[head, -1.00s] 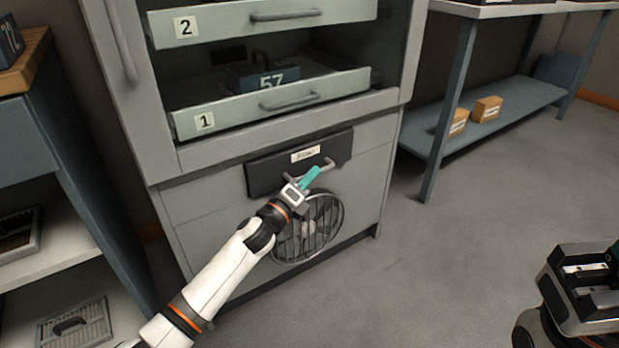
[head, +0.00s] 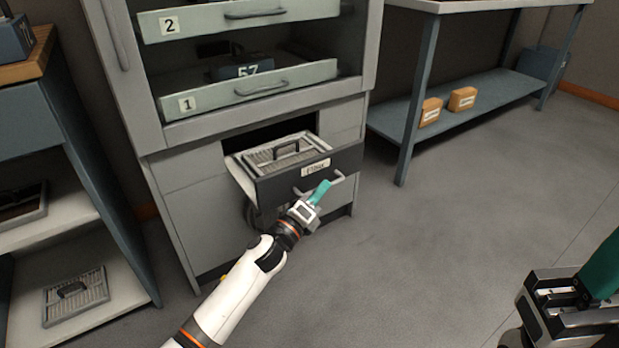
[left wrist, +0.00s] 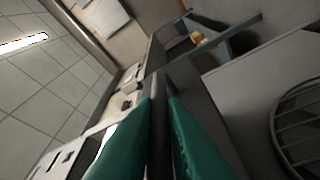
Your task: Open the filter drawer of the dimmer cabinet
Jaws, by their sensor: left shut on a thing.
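The filter drawer (head: 278,187) of the grey dimmer cabinet (head: 190,195) stands open, pulled out from its slot. It has a dark front with a label and a light handle (head: 337,178). A grey grille-like filter (head: 262,157) with a dark handle lies in it. My left gripper (head: 320,191) is shut on the drawer handle, in front of the drawer.
Above are drawers marked 1 (head: 215,99) and 2 (head: 200,22), both partly out. A shelf unit (head: 75,170) on the left holds another filter (head: 75,298). A bench (head: 395,120) on the right holds two small boxes. The floor (head: 420,250) in front is clear.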

